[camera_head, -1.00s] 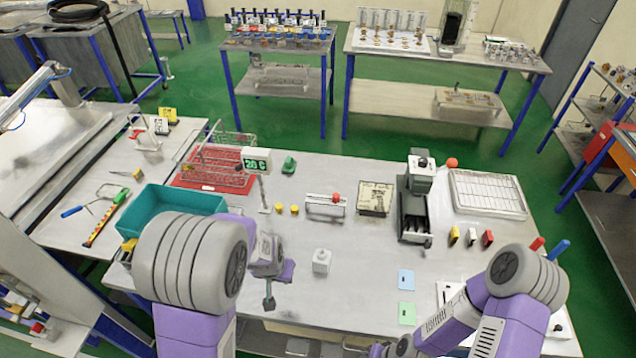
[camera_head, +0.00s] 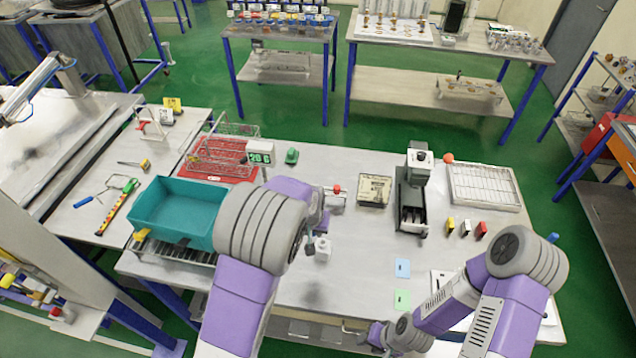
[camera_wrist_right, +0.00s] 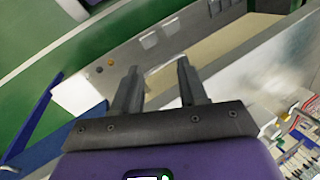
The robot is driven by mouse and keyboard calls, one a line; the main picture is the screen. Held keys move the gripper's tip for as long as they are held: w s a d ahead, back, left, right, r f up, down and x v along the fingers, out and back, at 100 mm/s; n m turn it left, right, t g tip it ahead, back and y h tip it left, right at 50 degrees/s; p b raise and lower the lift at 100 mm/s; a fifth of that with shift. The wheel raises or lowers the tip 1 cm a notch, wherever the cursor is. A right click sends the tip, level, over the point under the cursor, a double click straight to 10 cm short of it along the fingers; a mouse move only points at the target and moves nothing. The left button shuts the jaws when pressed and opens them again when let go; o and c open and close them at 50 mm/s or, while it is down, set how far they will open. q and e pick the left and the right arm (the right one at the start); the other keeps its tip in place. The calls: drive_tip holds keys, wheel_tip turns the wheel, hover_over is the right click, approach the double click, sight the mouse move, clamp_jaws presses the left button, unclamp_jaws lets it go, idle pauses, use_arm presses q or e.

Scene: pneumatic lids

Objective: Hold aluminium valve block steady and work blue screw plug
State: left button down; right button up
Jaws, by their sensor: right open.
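A small pale grey block (camera_head: 323,246), which looks like the valve block, stands on the front middle of the bench. No blue screw plug can be made out on it at this size. My left gripper (camera_head: 311,246) is just left of the block, partly hidden behind my left arm. I cannot tell whether it touches the block or how its jaws stand. My right gripper (camera_head: 374,335) is low at the bench's front edge, away from the block. In the right wrist view my right gripper (camera_wrist_right: 158,72) has its two fingers apart and nothing between them.
A teal bin (camera_head: 178,212) and red tray (camera_head: 222,160) are at left. A small fixture with a red knob (camera_head: 336,194) is behind the block. A grey press (camera_head: 412,195) and wire rack (camera_head: 484,187) stand at right. Blue and green cards (camera_head: 402,267) lie right of the block.

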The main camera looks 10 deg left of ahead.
use_arm(q)
drive_tip(key=shift+w+d+r, duration=0.45)
drive_tip(key=shift+w+d, duration=0.15)
drive_tip(key=shift+w, duration=0.25)
drive_tip(key=shift+w+d+r, duration=0.45)
drive_tip(key=shift+w+d, duration=0.15)
drive_tip(key=shift+w, duration=0.25)
